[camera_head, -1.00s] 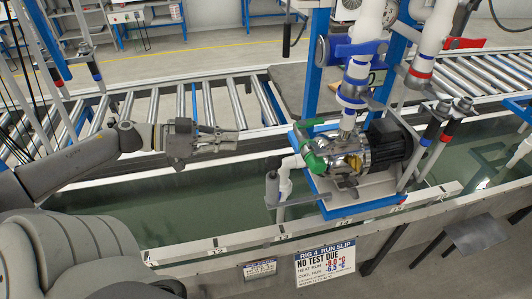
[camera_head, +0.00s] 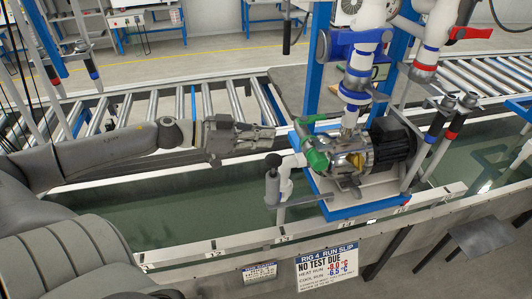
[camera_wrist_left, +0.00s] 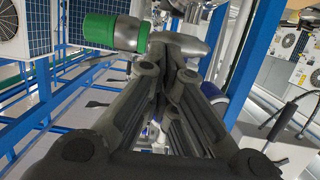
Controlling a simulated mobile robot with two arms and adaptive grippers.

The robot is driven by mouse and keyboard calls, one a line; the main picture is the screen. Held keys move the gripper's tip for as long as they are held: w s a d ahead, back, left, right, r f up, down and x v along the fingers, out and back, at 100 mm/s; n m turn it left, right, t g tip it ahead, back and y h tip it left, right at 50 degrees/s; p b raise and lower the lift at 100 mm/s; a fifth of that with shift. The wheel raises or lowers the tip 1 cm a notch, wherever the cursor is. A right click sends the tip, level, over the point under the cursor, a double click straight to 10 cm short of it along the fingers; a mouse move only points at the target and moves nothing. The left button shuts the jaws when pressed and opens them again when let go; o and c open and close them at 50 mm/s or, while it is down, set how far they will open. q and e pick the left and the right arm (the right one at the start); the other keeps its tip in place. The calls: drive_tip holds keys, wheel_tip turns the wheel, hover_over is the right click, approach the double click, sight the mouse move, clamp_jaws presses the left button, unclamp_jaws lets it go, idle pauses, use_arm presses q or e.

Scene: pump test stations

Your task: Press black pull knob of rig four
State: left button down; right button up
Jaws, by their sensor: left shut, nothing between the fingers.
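My left gripper (camera_head: 270,135) comes in from the left over the green tank. It is shut and empty, its tips pointing right, just left of the green fitting (camera_head: 315,150) on the pump in the head view. Rig four carries a pump with a black motor (camera_head: 392,145). I cannot tell which part is the black pull knob. My right gripper is not in view.
The rig four sign (camera_head: 327,268) reads "NO TEST DUE" on the tank's front wall. White pipes with a blue valve (camera_head: 352,45) and a red lever (camera_head: 470,33) rise above the pump. A roller conveyor (camera_head: 190,105) runs behind the tank.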

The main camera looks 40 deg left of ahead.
sight(266, 159)
use_arm(q)
drive_tip(key=shift+w+d+f, duration=0.15)
drive_tip(key=shift+w+d, duration=0.05)
drive_tip(key=shift+w, duration=0.15)
drive_tip(key=shift+s+f+b, duration=0.1)
drive_tip(key=shift+f+b, duration=0.4)
drive_tip(key=shift+f, duration=1.4)
wheel_tip(266, 159, down, 4)
drive_tip(key=shift+b, duration=0.75)
drive_tip(key=shift+f, duration=0.15)
